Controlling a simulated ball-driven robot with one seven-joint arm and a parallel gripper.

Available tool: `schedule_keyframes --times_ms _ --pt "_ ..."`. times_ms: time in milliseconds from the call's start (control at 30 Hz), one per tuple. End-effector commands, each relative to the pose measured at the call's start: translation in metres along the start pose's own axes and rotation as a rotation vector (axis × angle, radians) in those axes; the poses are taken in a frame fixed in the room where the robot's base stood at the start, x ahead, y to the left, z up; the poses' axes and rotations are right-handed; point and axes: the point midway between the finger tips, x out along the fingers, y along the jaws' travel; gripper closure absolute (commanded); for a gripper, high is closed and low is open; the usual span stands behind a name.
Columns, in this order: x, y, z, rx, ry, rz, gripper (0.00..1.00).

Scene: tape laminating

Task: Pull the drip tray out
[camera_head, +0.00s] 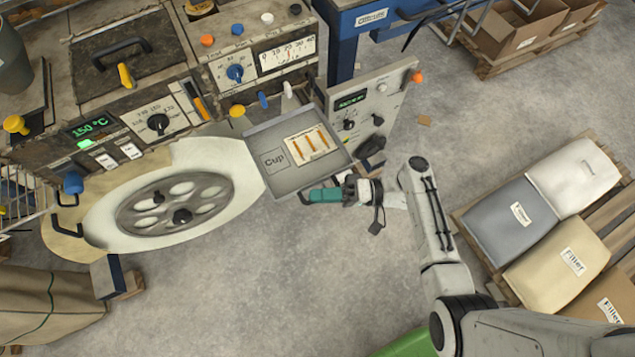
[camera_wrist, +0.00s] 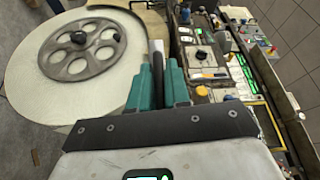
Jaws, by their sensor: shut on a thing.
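The drip tray (camera_head: 300,178) is a shallow grey tray at the middle of the head view, with a "Cup" label and a pale sheet with orange strips in it. It juts out from the machine between the white roll and the control panel. My gripper (camera_head: 312,195), with teal fingers, is at the tray's near edge, shut on its dark handle. The fingers mostly hide the handle. In the wrist view the teal fingers (camera_wrist: 158,70) stand close together, with a thin pale and dark strip between them; I cannot tell which part of the tray it is.
The large white roll (camera_head: 105,225) with a grey spoked hub (camera_head: 172,232) is left of the tray. A control panel (camera_head: 365,105) stands to its right. Pallets with filler bags (camera_head: 510,215) are at the right. The floor (camera_head: 270,280) in front is clear.

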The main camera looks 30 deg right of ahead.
Motion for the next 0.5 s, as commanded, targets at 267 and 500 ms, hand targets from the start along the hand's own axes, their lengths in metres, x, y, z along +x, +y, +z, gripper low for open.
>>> schedule_keyframes --times_ms 267,500 --pt "-0.0026 0.0004 0.0039 0.000 0.001 0.003 1.00" --pt "-0.0025 0.0005 0.0037 0.000 0.001 0.003 0.76"
